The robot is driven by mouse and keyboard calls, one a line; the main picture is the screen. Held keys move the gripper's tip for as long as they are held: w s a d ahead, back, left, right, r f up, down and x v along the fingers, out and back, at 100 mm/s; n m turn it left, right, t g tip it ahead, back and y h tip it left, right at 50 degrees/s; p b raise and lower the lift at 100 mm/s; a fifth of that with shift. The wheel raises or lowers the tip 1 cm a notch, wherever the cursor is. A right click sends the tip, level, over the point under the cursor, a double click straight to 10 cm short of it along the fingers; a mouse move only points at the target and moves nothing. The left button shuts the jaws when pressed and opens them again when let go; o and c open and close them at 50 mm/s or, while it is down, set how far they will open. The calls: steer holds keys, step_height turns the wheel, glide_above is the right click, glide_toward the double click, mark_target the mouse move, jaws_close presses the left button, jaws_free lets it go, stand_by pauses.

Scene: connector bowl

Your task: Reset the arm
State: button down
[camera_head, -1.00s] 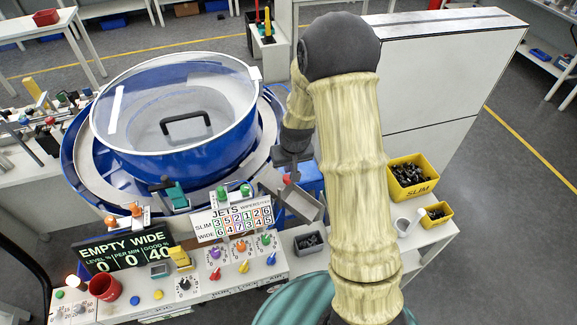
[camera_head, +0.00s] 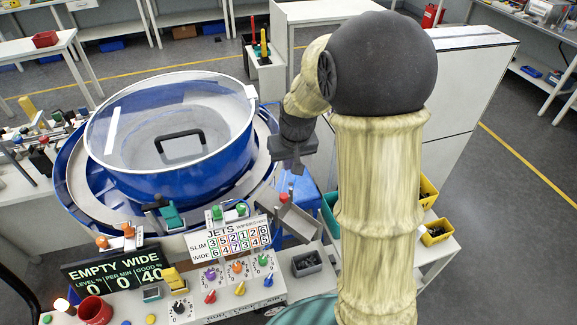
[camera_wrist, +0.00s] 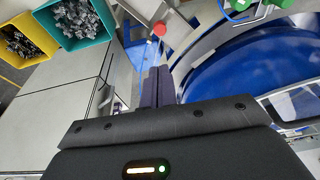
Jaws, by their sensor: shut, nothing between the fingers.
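My arm stands raised at the right of the head view, its elbow high and its forearm bent toward the bowl. My gripper (camera_head: 293,168) points down just right of the blue bowl feeder (camera_head: 190,148), above the small grey chute with a red knob (camera_head: 297,215). In the wrist view my gripper (camera_wrist: 158,72) shows its two dark fingers together with nothing between them. The blue bowl wall (camera_wrist: 235,80) lies to the right of the fingers there. The gripper appears clear of the bowl and the chute.
The control panel shows an "EMPTY WIDE" display (camera_head: 115,275) and a "JETS" board (camera_head: 229,239). A teal bin (camera_wrist: 75,22) and a yellow bin (camera_wrist: 25,40) hold small dark parts.

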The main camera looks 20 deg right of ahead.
stand_by(0.4)
steer(key=s+f, duration=0.1)
steer(key=s, duration=1.5)
steer(key=shift+s+a+m, duration=0.25)
steer(key=shift+a+m, duration=0.05)
